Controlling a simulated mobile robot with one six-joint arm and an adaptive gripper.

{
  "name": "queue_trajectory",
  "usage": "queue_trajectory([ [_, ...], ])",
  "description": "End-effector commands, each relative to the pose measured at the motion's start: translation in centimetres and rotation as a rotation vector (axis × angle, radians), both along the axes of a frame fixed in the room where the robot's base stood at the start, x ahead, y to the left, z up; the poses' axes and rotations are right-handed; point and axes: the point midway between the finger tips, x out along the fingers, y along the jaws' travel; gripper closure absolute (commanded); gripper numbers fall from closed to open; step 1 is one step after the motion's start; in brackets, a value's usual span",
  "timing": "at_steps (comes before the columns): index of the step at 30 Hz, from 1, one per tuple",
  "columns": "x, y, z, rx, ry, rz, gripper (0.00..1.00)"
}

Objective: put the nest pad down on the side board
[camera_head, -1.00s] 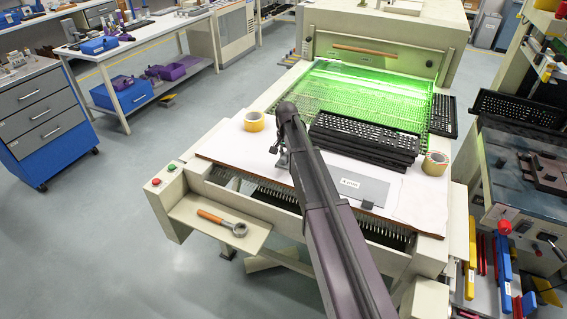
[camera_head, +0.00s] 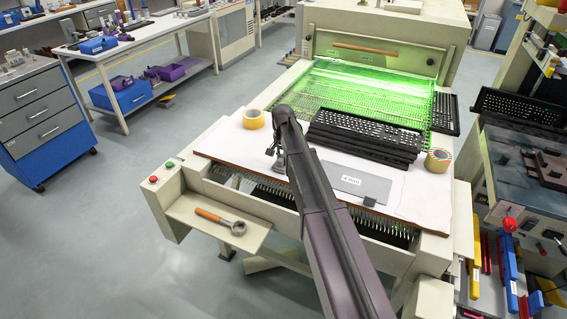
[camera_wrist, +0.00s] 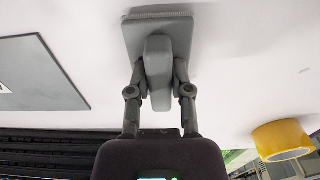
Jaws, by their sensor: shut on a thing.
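The nest pad (camera_wrist: 130,32) is a grey square plate with a rounded upright grip block. My gripper (camera_wrist: 158,78) is shut on this grip block, one finger on each side. In the head view the nest pad (camera_head: 266,162) is small and partly hidden by my arm. It is over the white side board (camera_head: 225,152), left of a flat grey labelled plate (camera_head: 355,181). It is at or very close to the white surface; I cannot tell for certain whether it touches.
A yellow tape roll (camera_head: 253,119) lies behind the pad, and another (camera_head: 438,160) lies at the right. Stacked black keyboard frames (camera_head: 365,137) stand beyond the grey plate. A wrench-like tool (camera_head: 220,220) lies on the lower front shelf. White surface is bare left of the pad.

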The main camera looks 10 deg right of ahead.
Motion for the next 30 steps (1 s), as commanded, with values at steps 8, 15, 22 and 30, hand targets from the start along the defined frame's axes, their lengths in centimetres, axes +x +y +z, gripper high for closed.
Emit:
queue_trajectory([
  [8,0.00,0.01,-0.27,0.000,0.000,0.000,1.00],
  [15,0.00,0.04,-0.55,0.000,0.000,0.001,1.00],
  [22,-0.01,0.04,-0.56,0.000,0.000,0.001,0.38],
  [30,-0.01,0.04,-0.56,0.000,0.000,0.001,0.38],
])
